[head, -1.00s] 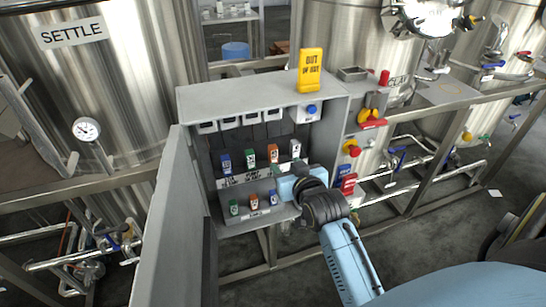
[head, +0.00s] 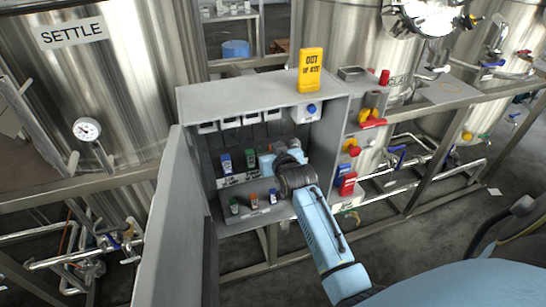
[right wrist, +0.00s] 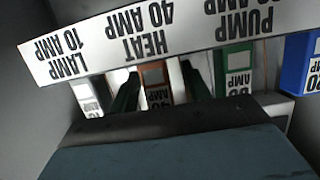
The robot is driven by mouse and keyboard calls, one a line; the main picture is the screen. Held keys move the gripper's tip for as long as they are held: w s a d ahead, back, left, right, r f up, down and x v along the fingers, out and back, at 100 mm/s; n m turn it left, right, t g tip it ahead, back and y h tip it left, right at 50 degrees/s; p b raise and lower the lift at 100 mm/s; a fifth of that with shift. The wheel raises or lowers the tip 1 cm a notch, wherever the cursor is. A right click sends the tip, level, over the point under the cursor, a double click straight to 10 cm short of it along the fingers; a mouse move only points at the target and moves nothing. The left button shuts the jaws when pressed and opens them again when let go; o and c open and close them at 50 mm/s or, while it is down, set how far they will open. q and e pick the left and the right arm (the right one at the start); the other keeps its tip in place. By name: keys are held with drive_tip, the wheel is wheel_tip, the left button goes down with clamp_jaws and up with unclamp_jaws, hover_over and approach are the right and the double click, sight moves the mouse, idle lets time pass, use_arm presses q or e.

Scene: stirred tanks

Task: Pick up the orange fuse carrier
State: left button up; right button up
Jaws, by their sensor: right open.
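The orange fuse carrier (right wrist: 155,82) sits in the upper row of the open grey cabinet, at the "HEAT 40 AMP" label (right wrist: 150,42). The right wrist view shows it upside down. My right gripper (right wrist: 161,92) is open, with one dark finger on each side of this carrier; I cannot tell if they touch it. In the head view my right gripper (head: 268,163) reaches into the cabinet and hides this carrier. A second orange carrier (head: 254,201) sits in the lower row. My left gripper is not in view.
Beside it are a green carrier (right wrist: 234,70), a blue one (right wrist: 302,65) and a white one (right wrist: 88,93). The cabinet door (head: 160,220) stands open at left.

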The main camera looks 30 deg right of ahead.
clamp_jaws()
idle(0.3)
